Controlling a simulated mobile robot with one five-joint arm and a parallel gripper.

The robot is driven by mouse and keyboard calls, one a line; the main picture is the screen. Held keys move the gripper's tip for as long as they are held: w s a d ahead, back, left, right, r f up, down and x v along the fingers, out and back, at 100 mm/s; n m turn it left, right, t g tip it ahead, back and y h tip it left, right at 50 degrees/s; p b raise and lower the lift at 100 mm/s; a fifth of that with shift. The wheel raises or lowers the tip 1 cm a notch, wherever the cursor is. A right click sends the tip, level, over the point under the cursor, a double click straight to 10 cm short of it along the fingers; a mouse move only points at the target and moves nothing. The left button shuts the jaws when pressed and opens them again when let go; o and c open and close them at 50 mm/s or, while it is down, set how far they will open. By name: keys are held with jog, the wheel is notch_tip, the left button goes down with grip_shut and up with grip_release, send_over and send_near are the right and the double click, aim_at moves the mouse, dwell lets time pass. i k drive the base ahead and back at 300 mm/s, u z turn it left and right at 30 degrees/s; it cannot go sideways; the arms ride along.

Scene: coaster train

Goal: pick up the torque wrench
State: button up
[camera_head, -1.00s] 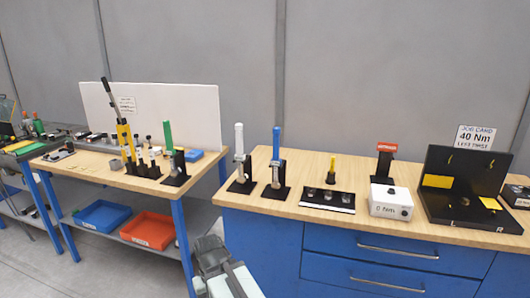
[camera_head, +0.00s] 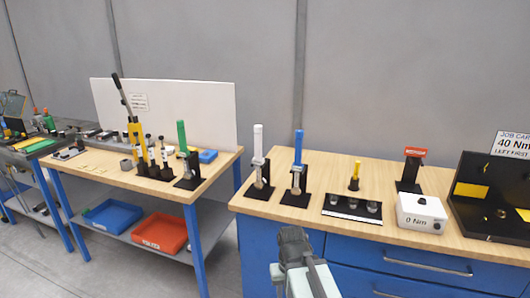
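Three upright handled tools stand in black holders: a white-handled one (camera_head: 258,142) and a blue-handled one (camera_head: 298,147) on the right bench, and a green-handled one (camera_head: 182,137) on the left bench. They look like wrenches; I cannot tell which is the torque wrench. My gripper (camera_head: 291,237) is dark, at the end of my pale arm, low in front of the right bench's blue front. It is below and apart from the blue-handled tool. Its fingers are too unclear to show whether they are open.
The right bench (camera_head: 335,223) also bears a black socket tray (camera_head: 344,216), a white box reading 0 Nm (camera_head: 421,213), a red-topped stand (camera_head: 411,170) and an open black case (camera_head: 470,221). Blue (camera_head: 112,215) and red (camera_head: 160,233) bins sit under the left bench. A gap separates the benches.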

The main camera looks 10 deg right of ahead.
aim_at(257, 160)
jog(key=i, duration=0.85)
jog(key=u, duration=0.1)
jog(key=k, duration=0.5)
jog(key=u, duration=3.05)
jog(key=k, duration=1.3)
jog(key=z, duration=0.65)
jog(key=i, duration=0.9)
jog(key=u, duration=0.05)
